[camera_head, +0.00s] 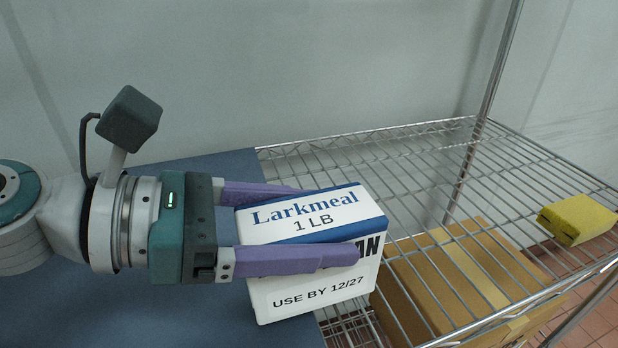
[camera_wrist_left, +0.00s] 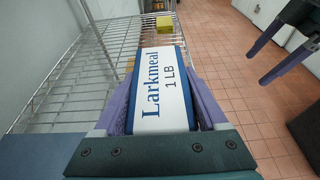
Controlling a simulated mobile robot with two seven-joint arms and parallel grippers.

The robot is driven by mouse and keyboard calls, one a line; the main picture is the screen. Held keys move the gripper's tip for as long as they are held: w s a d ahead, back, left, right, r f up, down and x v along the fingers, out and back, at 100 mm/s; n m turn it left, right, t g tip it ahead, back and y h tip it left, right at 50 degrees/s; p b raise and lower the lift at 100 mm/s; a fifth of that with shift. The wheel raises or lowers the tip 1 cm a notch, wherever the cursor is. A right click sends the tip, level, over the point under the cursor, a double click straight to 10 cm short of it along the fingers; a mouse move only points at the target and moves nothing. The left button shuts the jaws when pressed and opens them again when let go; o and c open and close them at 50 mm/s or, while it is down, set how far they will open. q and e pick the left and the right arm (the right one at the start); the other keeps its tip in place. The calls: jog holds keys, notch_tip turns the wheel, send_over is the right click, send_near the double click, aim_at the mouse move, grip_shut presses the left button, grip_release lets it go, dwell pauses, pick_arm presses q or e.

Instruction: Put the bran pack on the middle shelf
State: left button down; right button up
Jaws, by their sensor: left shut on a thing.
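The bran pack (camera_head: 318,292) is a white box with a blue band, marked "Larkmeal 1 LB" and "USE BY 12/27"; a finger partly covers its side print. My left gripper (camera_head: 325,225) is shut on it, one purple finger along each side. The pack also shows between the fingers in the left wrist view (camera_wrist_left: 162,95). It is at the near left end of a wire shelf (camera_head: 420,185); I cannot tell whether it touches the wires. My right gripper (camera_wrist_left: 278,55) shows at the upper right of the left wrist view, its purple fingers apart and empty.
A yellow block (camera_head: 577,220) lies at the right end of the wire shelf. A cardboard box (camera_head: 400,300) shows below through the wires. A metal post (camera_head: 490,75) rises at the shelf's back. A blue surface (camera_head: 225,165) lies on the left. The wires between pack and block are clear.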

pick_arm(q)
notch_tip(320, 180, down, 2)
jog(key=shift+f, duration=0.1)
jog(key=shift+f+b, duration=0.4)
jog(key=shift+b, duration=0.25)
grip_release()
jog(key=shift+r, duration=0.1)
